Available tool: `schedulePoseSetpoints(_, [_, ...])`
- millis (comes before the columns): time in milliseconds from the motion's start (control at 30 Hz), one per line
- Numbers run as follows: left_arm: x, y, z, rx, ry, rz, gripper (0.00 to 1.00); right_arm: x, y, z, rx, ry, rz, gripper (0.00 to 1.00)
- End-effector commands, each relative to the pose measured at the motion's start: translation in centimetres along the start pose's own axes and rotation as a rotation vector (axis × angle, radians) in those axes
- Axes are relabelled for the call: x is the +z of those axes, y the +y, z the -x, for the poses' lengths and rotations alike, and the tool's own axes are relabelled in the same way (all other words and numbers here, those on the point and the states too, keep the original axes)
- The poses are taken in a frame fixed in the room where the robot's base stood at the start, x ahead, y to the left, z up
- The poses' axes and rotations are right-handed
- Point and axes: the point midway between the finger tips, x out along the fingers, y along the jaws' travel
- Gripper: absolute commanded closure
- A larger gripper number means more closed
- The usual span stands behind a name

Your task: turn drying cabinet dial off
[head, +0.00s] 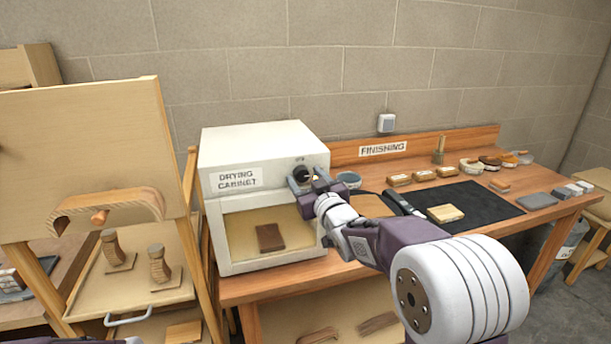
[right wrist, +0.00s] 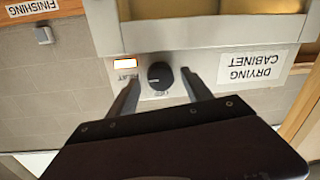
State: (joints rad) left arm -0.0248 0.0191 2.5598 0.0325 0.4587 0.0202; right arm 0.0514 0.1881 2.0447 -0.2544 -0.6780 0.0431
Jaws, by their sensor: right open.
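The white drying cabinet (head: 262,146) stands on the wooden bench, with a "DRYING CABINET" label on its front. Its black round dial (head: 301,174) is at the front's upper right. My right gripper (head: 304,184) is at the dial, its fingers open. In the upside-down right wrist view, the dial (right wrist: 160,75) lies between the two spread fingers, with a visible gap on each side. A lit orange-white indicator (right wrist: 124,62) is beside the dial, partly next to a finger. The dial's exact setting is too small to read. My left gripper is not in view.
A brown block (head: 270,237) sits behind the cabinet's window. The bench to the right holds a black mat (head: 470,212), a wooden block (head: 445,213), brushes and small blocks. A wooden rack with a tilted board (head: 90,150) stands close at left.

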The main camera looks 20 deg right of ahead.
Motion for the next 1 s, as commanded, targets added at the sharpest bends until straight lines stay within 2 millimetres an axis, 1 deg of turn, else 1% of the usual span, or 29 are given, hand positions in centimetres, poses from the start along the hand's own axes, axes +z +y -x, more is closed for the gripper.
schedulePoseSetpoints(100, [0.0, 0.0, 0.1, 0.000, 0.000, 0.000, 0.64, 0.0, 0.0, -0.4, 0.000, 0.000, 0.000, 0.42])
schedulePoseSetpoints(267, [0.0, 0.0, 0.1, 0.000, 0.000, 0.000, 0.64, 0.0, 0.0, -0.4, 0.000, 0.000, 0.000, 0.42])
schedulePoseSetpoints(300, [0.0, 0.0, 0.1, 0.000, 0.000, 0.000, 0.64, 0.0, 0.0, -0.4, 0.000, 0.000, 0.000, 0.47])
schedulePoseSetpoints(367, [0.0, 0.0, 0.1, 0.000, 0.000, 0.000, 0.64, 0.0, 0.0, -0.4, 0.000, 0.000, 0.000, 0.64])
schedulePoseSetpoints(400, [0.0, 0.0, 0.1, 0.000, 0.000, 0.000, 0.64, 0.0, 0.0, -0.4, 0.000, 0.000, 0.000, 0.75])
schedulePoseSetpoints(500, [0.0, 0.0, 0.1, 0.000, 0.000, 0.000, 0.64, 0.0, 0.0, -0.4, 0.000, 0.000, 0.000, 1.00])
schedulePoseSetpoints(767, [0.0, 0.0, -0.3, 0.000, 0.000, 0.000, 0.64, 0.1, 0.0, -0.4, 0.000, -0.001, 0.026, 1.00])
schedulePoseSetpoints(1000, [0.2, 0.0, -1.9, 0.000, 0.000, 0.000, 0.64, 0.3, -0.1, -0.4, 0.000, -0.008, 0.153, 1.00])
